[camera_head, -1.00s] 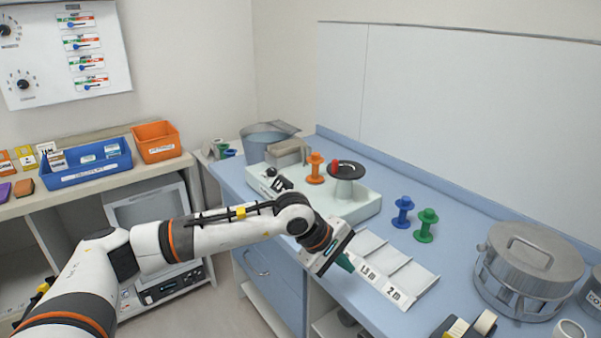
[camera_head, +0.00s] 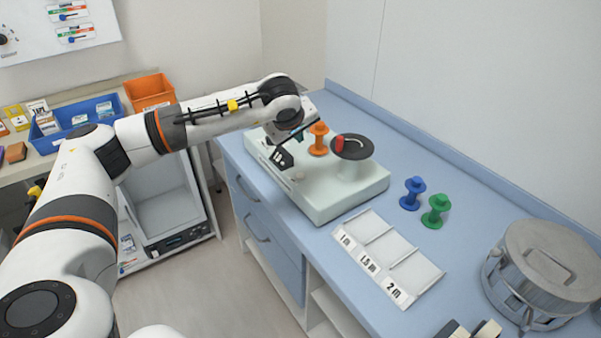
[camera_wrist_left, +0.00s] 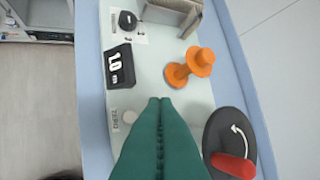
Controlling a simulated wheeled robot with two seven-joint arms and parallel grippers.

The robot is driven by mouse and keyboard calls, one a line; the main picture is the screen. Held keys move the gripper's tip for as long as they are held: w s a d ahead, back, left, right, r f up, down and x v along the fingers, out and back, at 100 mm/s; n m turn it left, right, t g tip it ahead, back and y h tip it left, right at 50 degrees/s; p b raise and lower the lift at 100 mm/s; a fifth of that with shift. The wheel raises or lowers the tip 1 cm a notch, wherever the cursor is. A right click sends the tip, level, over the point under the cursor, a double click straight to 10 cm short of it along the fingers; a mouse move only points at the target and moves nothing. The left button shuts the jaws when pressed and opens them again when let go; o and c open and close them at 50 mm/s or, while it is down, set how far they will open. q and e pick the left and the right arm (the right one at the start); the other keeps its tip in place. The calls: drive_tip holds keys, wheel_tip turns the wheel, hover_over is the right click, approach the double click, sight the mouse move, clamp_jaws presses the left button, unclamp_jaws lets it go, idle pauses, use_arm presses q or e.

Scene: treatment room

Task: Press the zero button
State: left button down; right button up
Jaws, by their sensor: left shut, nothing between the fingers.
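The pale green winding machine (camera_head: 330,200) stands on the blue counter, with a black display (camera_head: 282,158) on it. In the left wrist view the display (camera_wrist_left: 118,66) reads 1.0. Just beyond it is a round whitish zero button (camera_wrist_left: 130,117) beside a ZERO label (camera_wrist_left: 115,117); it shows small in the head view (camera_head: 297,176). My left gripper (camera_head: 299,136) is above the machine, near the display and the orange spool (camera_head: 319,140). In the left wrist view its green fingers (camera_wrist_left: 160,103) are shut and empty, right of the button and apart from it in the picture.
A black crank disc (camera_head: 360,149) with a red handle (camera_head: 339,144) sits on the machine. A white sorting tray (camera_head: 402,250), a blue spool (camera_head: 412,193), a green spool (camera_head: 436,211) and a metal drum (camera_head: 540,262) stand to the right.

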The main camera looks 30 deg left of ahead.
sight(299, 177)
use_arm(q)
drive_tip(key=f+b, duration=0.1)
drive_tip(key=f, duration=0.1)
drive_tip(key=f+b, duration=0.2)
drive_tip(key=f, duration=0.1)
drive_tip(key=f+b, duration=0.2)
drive_tip(key=f, duration=0.1)
drive_tip(key=shift+w+a+f, duration=0.1)
drive_tip(key=shift+w+f, duration=0.15)
drive_tip(key=shift+f+b, duration=0.35)
idle(1.5)
drive_tip(key=shift+f+b, duration=0.35)
drive_tip(key=shift+b, duration=0.1)
drive_tip(key=shift+f+b, duration=0.45)
drive_tip(key=shift+f, duration=0.05)
idle(0.5)
idle(0.3)
drive_tip(key=shift+r+p, duration=0.5)
drive_tip(key=shift+r, duration=0.4)
